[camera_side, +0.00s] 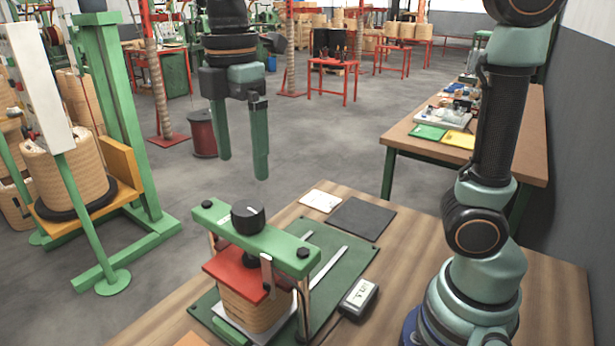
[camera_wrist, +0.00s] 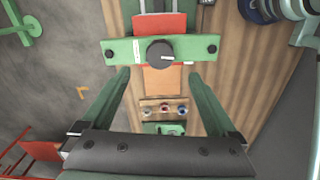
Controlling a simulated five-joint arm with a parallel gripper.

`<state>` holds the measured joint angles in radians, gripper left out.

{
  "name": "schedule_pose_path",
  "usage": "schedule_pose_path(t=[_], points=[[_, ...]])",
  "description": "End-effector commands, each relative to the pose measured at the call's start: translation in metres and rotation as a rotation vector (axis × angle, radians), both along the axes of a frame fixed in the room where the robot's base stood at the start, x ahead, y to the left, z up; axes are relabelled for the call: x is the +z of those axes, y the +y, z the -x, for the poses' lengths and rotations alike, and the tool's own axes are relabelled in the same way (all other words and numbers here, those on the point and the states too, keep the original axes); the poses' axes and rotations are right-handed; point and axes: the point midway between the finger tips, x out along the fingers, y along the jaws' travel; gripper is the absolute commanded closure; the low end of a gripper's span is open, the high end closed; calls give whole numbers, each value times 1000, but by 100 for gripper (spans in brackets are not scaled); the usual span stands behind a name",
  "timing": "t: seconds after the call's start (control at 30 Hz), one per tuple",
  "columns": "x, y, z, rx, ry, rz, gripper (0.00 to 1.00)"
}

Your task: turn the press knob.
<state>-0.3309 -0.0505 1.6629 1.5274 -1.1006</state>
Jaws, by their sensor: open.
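The press knob (camera_side: 248,216) is a dark round knob with a pale mark, on top of the press's green crossbar (camera_side: 285,246). Under the crossbar a red plate (camera_side: 240,272) sits over a tan wound coil (camera_side: 254,307). In the wrist view the knob (camera_wrist: 160,53) is at upper middle, on the crossbar (camera_wrist: 199,47). My gripper (camera_side: 242,168) has two green fingers spread apart and empty. In the side view it hangs above the knob's height, apart from it. In the wrist view the fingertips (camera_wrist: 160,72) point toward the crossbar, either side of the knob.
The press stands on a green mat (camera_side: 325,262) on a wooden table (camera_side: 420,280). A small meter (camera_side: 358,298) lies right of the press. A dark pad (camera_side: 361,218) and a white card (camera_side: 320,200) lie behind. A green frame with a large coil (camera_side: 68,172) stands at left.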

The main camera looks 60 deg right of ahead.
Motion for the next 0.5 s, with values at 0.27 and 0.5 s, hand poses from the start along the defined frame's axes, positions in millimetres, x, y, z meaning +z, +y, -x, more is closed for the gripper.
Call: schedule_pose_path(t=[0.27,0.5], points=[[30,0,0,0,0,0,6],[33,0,0,0,1,1,6]])
